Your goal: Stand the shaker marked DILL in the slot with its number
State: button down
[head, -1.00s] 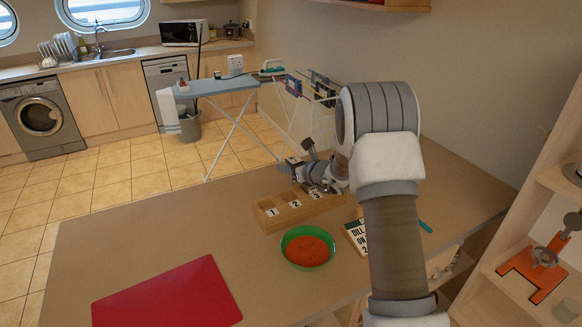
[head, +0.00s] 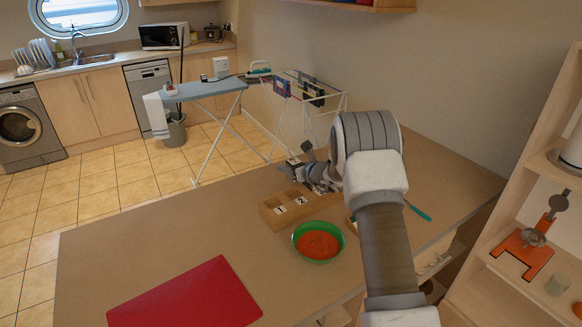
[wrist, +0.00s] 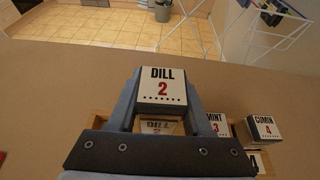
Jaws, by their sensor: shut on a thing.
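The DILL shaker (wrist: 162,84), a box with a white top marked DILL and a red 2, is between the fingers of my gripper (wrist: 160,100) in the wrist view. My gripper is shut on it. The wooden rack (wrist: 98,121) lies below and around it, partly hidden by the gripper; I cannot tell whether the shaker's base is in a slot. In the head view my gripper (head: 312,176) is over the back of the rack (head: 270,222), whose labels 1 and 2 show. My arm hides the rack's right part.
The MINT 3 shaker (wrist: 216,125) and CUMIN 4 shaker (wrist: 264,129) stand to the right of my gripper. A green bowl with orange contents (head: 318,242) is in front of the rack. A red mat (head: 188,297) lies front left. The table between is clear.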

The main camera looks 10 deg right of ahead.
aim_at(289, 190)
jog(key=shift+w+f, duration=0.1)
jog(key=shift+f, duration=0.05)
jog(key=shift+f, duration=0.1)
jog(key=shift+f+b, duration=0.3)
jog(key=shift+f, duration=1.5)
jog(key=shift+f+b, duration=0.4)
jog(key=shift+b, duration=1.45)
jog(key=shift+f+b, duration=1.6)
jog(key=shift+b, duration=0.5)
dwell(1.1)
grip_release()
dwell(0.3)
